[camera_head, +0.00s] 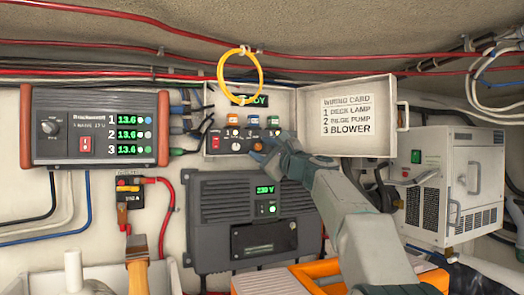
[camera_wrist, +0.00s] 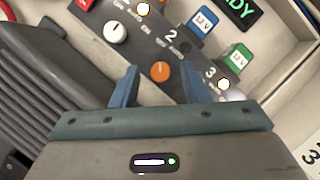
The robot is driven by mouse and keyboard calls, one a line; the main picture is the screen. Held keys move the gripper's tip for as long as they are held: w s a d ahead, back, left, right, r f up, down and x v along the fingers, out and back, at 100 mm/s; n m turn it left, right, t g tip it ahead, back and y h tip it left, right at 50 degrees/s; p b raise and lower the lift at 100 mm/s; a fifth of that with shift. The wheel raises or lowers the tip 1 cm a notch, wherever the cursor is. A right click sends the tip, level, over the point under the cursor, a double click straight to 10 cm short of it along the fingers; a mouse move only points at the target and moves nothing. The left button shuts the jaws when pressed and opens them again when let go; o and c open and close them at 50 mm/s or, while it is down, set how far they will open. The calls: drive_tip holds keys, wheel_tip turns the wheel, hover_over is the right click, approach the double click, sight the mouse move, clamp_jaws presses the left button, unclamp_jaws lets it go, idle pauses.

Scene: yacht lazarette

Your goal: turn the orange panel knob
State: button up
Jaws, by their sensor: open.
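The orange panel knob (camera_wrist: 160,72) sits on the dark switch panel below the number 2 in the wrist view. It also shows small in the head view (camera_head: 257,146), close to my fingertips. My gripper (camera_wrist: 161,85) is open, with its two blue fingers on either side of the orange knob in the picture. I cannot tell whether the fingers touch it. In the head view my gripper (camera_head: 270,152) reaches into the open panel box (camera_head: 284,98) from the lower right.
A white knob (camera_wrist: 116,33) is left of the orange one. A yellow cable loop (camera_head: 239,78) hangs before the box. The open door (camera_head: 346,115) carries a wiring card. A grey 230 V unit (camera_head: 228,205) is below, and a white cabinet (camera_head: 455,180) stands right.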

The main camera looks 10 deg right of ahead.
drive_tip(key=b+v, duration=0.5)
drive_tip(key=v, duration=0.8)
drive_tip(key=shift+s+b, duration=0.2)
drive_tip(key=shift+b, duration=0.1)
drive_tip(key=shift+f, duration=0.1)
